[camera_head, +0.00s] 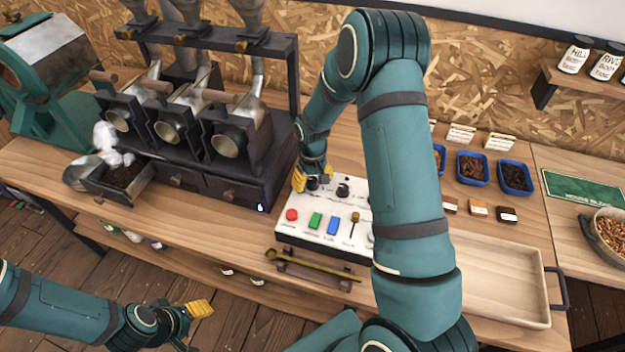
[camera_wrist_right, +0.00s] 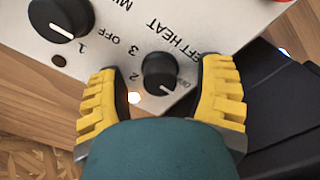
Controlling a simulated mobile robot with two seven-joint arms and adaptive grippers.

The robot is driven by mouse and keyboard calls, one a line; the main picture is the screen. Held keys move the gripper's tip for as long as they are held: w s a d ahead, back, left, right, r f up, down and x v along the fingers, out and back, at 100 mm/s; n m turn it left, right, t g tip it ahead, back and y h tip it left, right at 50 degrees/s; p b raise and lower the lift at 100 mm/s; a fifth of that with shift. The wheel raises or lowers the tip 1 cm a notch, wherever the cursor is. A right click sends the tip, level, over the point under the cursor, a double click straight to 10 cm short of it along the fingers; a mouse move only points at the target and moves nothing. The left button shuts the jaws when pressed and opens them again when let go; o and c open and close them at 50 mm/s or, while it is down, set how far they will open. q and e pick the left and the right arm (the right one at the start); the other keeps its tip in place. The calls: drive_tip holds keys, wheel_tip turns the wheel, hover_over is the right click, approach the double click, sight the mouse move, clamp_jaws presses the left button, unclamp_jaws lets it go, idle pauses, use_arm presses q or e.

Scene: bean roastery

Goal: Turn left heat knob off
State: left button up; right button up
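The white control panel (camera_head: 318,229) stands on the bench, with knobs along its back and coloured buttons in front. The black left heat knob (camera_wrist_right: 160,73) shows in the right wrist view beside its "LEFT HEAT" label. Its white pointer line is toward the lower right of that view. My right gripper (camera_head: 312,178) is over the panel's back left corner. Its yellow fingers are apart on either side of the knob, with gaps visible. My left gripper (camera_head: 197,316) is low at the left, away from the panel; its opening is unclear.
A second black knob (camera_wrist_right: 61,17) is beside the left heat knob. A dark roaster stand (camera_head: 240,185) is close to the panel's left. A wooden tray (camera_head: 497,282) is at the right. My right arm hides part of the panel.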

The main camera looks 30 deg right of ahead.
sight(313, 180)
drive_tip(key=shift+r, duration=0.15)
wheel_tip(313, 180, up, 12)
idle(0.5)
drive_tip(key=shift+s+f, duration=0.1)
drive_tip(key=shift+f, duration=0.1)
